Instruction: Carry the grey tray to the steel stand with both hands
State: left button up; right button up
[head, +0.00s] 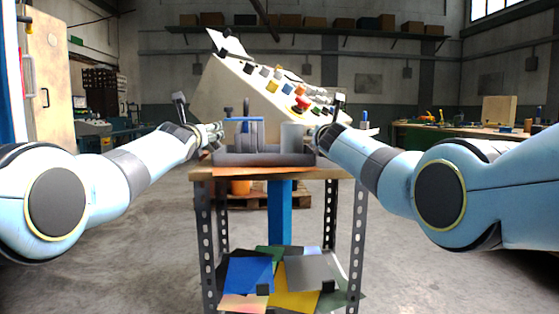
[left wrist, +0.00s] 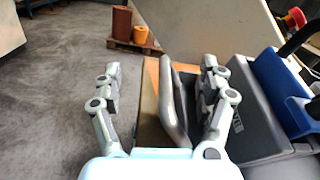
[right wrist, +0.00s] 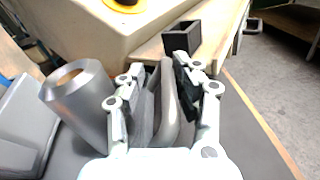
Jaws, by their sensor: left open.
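The grey tray (head: 262,160) rests on a wood-topped table (head: 330,173) with perforated steel legs; I cannot tell if this is the steel stand. In it are a grey metal cylinder (head: 292,138) and a blue and grey piece (head: 243,128). My left gripper (head: 217,132) is at the tray's left end; in the left wrist view (left wrist: 161,66) its fingers are open around an upright grey handle (left wrist: 176,105), nearer the right finger.
A big pale sloped console (head: 240,95) with coloured buttons stands just behind the table. Coloured sheets (head: 250,274) lie on the table's lower shelf. A small black open box (right wrist: 182,38) is near the right gripper. Concrete floor is open on both sides.

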pick_arm(q)
jog(key=shift+s, duration=0.1)
pick_arm(e)
jog(key=shift+r, duration=0.1)
pick_arm(q)
jog(key=shift+s+a+f, duration=0.15)
jog(key=shift+s, duration=0.3)
jog(key=s, duration=1.1)
jog(key=shift+a, duration=0.2)
pick_arm(e)
jog(key=o, duration=0.9)
jog(key=shift+c, duration=0.2)
pick_arm(q)
jog(key=shift+w, duration=0.1)
jog(key=shift+f, duration=0.1)
pick_arm(e)
jog(key=shift+s+f, duration=0.1)
jog(key=shift+f, duration=0.15)
